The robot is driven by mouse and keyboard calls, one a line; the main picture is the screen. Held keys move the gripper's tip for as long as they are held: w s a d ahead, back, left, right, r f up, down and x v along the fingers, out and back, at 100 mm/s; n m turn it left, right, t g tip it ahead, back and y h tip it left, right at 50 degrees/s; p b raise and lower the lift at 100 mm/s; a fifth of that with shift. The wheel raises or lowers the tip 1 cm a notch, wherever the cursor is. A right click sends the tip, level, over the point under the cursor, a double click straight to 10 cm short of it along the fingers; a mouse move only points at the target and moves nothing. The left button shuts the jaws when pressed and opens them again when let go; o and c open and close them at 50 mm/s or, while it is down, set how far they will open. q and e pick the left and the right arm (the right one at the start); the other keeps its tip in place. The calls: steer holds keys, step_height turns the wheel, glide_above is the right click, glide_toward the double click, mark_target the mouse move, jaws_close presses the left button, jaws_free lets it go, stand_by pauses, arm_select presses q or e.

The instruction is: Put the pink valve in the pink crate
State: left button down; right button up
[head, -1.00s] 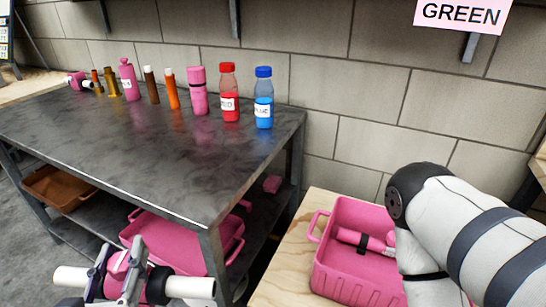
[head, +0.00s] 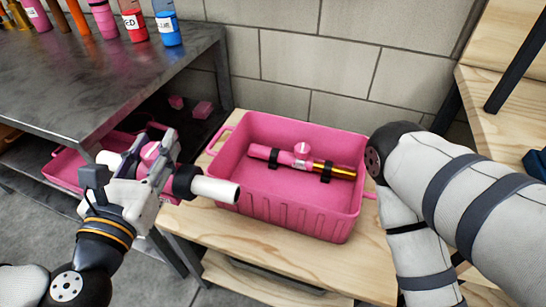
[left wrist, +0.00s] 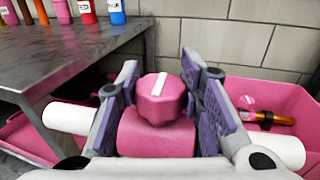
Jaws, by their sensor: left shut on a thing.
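The pink valve has a pink knob with a white bar and white pipe ends. My left gripper (head: 150,160) is shut on the pink valve (head: 151,153), which also fills the middle of the left wrist view (left wrist: 158,130). The pink crate (head: 335,222) stands on a wooden table. The held valve is to the left of the crate, its right white end near the crate's left wall. Inside the crate lies a pink and gold pipe-like part (head: 300,162) with black bands and a pink knob. My right gripper is out of view; only my right arm shows.
A dark metal table (head: 100,80) at left holds several bottles, including a red one (head: 132,20) and a blue one (head: 167,24). Another pink bin (head: 66,170) sits on its lower shelf. The wooden table (head: 270,250) has bare room before the crate. A block wall stands behind.

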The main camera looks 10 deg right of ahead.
arm_select(q)
steer(key=w+d+r+m+g+h+b, duration=0.45)
steer(key=d+r+h, duration=0.25)
steer(key=d, duration=0.3)
steer(key=s+d+f+b, duration=0.1)
steer(key=d+f+b, duration=0.1)
steer(key=d+f, duration=1)
steer(key=shift+s+d+f+m, duration=0.2)
steer(key=shift+d+f+m, duration=0.15)
steer(key=shift+d, duration=0.4)
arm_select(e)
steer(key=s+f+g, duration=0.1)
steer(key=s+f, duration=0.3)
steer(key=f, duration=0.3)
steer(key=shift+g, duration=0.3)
arm_select(q)
steer(key=shift+t, duration=0.25)
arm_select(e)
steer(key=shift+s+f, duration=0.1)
arm_select(q)
steer(key=shift+f+b, duration=0.7)
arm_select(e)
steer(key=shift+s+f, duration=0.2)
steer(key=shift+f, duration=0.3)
arm_select(q)
steer(key=c, duration=1.1)
jaws_free()
